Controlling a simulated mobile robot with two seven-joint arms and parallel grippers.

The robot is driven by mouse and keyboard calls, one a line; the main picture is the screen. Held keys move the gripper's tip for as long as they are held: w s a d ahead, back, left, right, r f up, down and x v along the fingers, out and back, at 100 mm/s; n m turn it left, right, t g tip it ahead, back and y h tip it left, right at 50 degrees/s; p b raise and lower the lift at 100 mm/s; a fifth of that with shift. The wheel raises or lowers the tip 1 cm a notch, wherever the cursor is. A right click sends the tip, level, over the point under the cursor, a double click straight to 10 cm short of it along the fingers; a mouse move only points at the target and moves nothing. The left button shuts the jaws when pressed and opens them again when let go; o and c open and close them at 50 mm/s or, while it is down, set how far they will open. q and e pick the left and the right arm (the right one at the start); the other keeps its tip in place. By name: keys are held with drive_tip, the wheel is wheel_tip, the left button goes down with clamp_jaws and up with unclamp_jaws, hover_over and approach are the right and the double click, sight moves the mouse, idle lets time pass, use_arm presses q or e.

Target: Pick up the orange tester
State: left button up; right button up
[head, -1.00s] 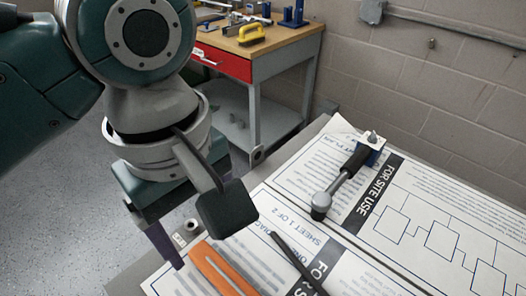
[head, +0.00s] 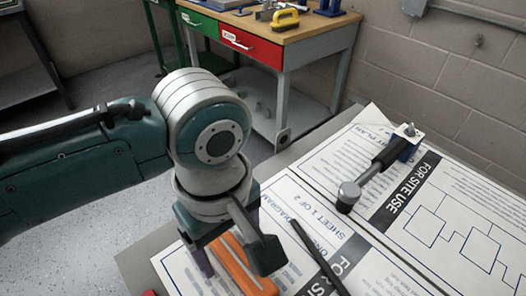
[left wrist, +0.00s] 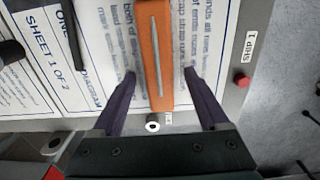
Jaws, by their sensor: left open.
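The orange tester (head: 240,270) lies on the printed sheets on the bench, partly hidden behind my left gripper in the head view. In the left wrist view the tester (left wrist: 150,80) is a long orange bar with a grey strip down its middle. My left gripper (left wrist: 160,74) is open, with its two purple fingers one on each side of the tester's near end. I cannot tell how far the fingertips are above the bench. My right gripper is not in view.
A dark rod (head: 318,257) lies on the sheets beside the tester. A black-handled tool with a grey head (head: 349,194) lies farther right. A red button (left wrist: 242,80) sits near the bench edge. A wooden-topped workbench (head: 300,35) stands behind.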

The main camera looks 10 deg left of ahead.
use_arm(q)
clamp_jaws()
idle(0.5)
drive_tip(key=shift+r, duration=0.15)
